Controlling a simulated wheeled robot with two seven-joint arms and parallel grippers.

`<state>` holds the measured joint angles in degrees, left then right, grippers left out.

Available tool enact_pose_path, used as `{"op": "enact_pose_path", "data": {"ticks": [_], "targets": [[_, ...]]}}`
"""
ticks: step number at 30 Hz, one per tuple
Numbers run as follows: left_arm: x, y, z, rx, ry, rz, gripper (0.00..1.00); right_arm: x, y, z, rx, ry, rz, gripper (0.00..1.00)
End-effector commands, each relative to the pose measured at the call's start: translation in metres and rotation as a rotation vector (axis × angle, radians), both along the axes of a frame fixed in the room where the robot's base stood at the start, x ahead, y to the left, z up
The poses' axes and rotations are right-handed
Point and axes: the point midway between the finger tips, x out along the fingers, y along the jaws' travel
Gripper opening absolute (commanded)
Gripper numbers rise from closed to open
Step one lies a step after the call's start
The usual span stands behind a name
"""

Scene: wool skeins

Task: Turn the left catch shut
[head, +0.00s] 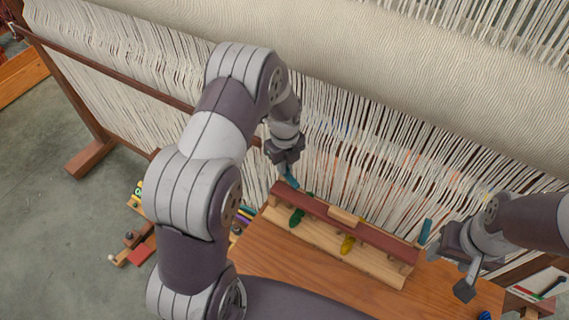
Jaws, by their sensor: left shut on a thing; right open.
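A wooden rack (371,261) with a dark red bar (335,221) stands on the table in front of the loom. The left catch (291,182), a small teal piece, is at the bar's left end, and my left gripper (287,172) is shut on it from above. The gripper hides part of the catch, so its exact angle is hard to tell. The right catch (425,231), also teal, stands roughly upright at the bar's right end. My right gripper (464,268) is open and empty, to the right of the rack.
Green (297,217) and yellow (348,244) skeins show under the bar. The loom's pale threads (380,175) rise close behind the rack. Wooden blocks and coloured pieces (140,247) lie at the left, partly behind my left arm. The table front (285,265) is clear.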

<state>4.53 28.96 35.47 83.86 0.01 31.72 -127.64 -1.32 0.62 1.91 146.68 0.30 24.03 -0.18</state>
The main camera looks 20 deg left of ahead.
Motion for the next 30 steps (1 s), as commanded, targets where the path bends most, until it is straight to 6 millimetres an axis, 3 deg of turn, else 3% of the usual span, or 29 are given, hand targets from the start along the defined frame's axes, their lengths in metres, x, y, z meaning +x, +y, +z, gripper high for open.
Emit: {"op": "enact_pose_path", "data": {"ticks": [15,30], "targets": [[0.0018,0.0,0.0015,0.001,-0.006,-0.435,0.0,0.0,0.0,-0.0043,0.0,0.0,0.0,0.56],[0.0016,0.0001,0.0017,0.001,-0.005,-0.616,0.0,0.0,0.0,-0.0055,0.0,0.0,0.0,0.56]]}}
